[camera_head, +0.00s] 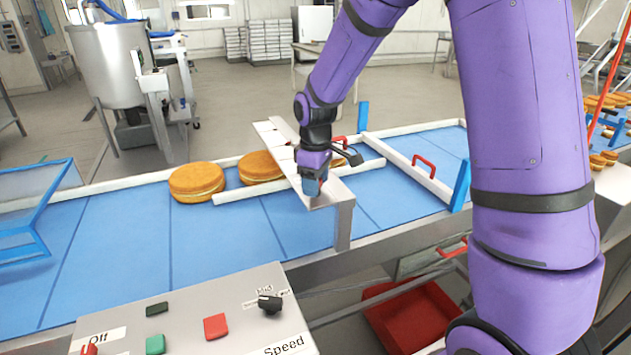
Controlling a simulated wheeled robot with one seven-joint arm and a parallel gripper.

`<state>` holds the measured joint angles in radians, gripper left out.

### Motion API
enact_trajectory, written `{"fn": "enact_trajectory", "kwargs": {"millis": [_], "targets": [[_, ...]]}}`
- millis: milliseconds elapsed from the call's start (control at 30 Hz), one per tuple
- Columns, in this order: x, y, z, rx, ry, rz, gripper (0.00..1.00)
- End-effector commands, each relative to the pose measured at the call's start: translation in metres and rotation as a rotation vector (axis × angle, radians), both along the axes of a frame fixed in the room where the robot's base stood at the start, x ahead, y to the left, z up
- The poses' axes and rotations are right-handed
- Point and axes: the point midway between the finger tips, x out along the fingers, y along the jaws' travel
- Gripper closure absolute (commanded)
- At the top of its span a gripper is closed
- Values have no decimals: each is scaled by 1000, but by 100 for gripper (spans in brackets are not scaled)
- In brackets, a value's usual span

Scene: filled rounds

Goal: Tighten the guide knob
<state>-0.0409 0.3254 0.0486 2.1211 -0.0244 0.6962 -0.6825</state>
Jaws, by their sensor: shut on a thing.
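My gripper (312,188) points down onto the metal crossbar (343,222) that spans the blue conveyor. It is shut on the guide knob at the bar's near part; the fingers and wrist hide the knob almost fully. How far the knob is turned cannot be seen. White guide rails (408,172) run along the belt on both sides of the bar.
Round filled cakes (197,182) lie on the blue belt (120,245) left of the bar. A control panel (200,320) with buttons and a speed dial stands in front. A red crate (415,315) sits below the conveyor. A blue-framed guard (35,210) is at left.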

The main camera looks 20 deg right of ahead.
Motion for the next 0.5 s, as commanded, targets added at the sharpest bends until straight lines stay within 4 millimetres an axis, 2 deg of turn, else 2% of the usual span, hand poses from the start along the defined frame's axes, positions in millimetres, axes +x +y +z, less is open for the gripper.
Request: {"fn": "enact_trajectory", "kwargs": {"millis": [500], "targets": [[1, 0, 1, 0, -2, -479, 68]]}}
